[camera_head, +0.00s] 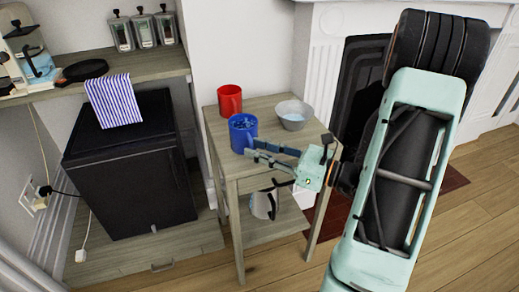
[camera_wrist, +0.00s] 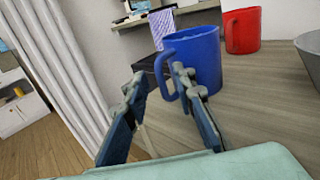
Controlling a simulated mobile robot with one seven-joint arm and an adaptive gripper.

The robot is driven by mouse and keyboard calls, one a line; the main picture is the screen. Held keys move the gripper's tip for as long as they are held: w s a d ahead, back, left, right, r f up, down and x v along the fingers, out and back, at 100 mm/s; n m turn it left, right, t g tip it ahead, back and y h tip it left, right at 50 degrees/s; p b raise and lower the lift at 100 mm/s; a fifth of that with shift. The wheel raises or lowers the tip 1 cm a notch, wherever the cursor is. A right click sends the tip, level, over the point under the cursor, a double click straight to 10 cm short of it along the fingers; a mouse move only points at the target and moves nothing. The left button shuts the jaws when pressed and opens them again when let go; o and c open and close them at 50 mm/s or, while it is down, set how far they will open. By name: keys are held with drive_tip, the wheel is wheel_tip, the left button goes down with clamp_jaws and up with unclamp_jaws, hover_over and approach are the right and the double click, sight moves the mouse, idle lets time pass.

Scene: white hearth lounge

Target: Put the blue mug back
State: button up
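The blue mug (camera_head: 241,136) stands upright on the small wooden side table (camera_head: 274,152), near its left edge. In the wrist view the blue mug (camera_wrist: 200,60) shows its handle on the left, toward my fingers. My gripper (camera_head: 252,149) reaches in from the right at about table-top height, with its fingertips close to the mug. In the wrist view my gripper (camera_wrist: 157,78) is open, and the handle appears between the two fingertips. I cannot tell whether the right finger touches the mug.
A red mug (camera_head: 230,100) stands behind the blue one, and a grey bowl (camera_head: 293,115) stands to the right. A kettle-like metal vessel (camera_head: 264,204) sits on the lower shelf. A black mini fridge (camera_head: 130,170) and a counter (camera_head: 130,66) with jars and a pan are at left.

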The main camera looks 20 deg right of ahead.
drive_tip(key=shift+r, duration=0.25)
drive_tip(key=p+v, duration=0.2)
drive_tip(key=v, duration=1)
drive_tip(key=shift+f, duration=0.1)
